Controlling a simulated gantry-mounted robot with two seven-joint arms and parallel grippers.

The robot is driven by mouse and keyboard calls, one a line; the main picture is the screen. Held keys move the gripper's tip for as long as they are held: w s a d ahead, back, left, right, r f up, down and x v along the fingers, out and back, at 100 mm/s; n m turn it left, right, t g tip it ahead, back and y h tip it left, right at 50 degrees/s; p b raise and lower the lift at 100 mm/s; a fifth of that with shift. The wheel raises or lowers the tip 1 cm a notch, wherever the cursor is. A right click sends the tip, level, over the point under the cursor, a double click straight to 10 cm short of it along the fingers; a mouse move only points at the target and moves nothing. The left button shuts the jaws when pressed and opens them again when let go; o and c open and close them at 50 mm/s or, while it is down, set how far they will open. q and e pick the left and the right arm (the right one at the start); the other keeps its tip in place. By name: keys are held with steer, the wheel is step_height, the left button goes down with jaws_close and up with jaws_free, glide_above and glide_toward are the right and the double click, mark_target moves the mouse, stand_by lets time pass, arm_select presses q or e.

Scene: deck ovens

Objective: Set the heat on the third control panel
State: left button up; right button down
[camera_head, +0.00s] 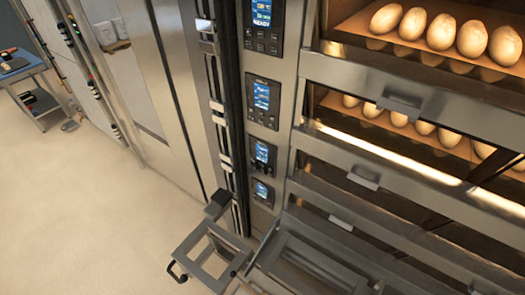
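Control panels with lit blue screens run down a steel column beside the oven decks. The top panel (263,22) is cut by the upper picture edge. Below it is a second panel (263,103). The third visible panel from the top (263,157) is smaller in view, with a blue screen and dark controls beneath it. A further panel (262,193) sits below. The screen text is too small to read on the third. Neither of my grippers is in view, and nothing touches the panels.
Oven decks with loaves (440,32) stand on the right, with handles (363,181) jutting from their fronts. A grey frame with a black handle (208,252) sticks out low over the floor. A blue-topped cart (22,72) stands far left. The floor (90,210) at left is clear.

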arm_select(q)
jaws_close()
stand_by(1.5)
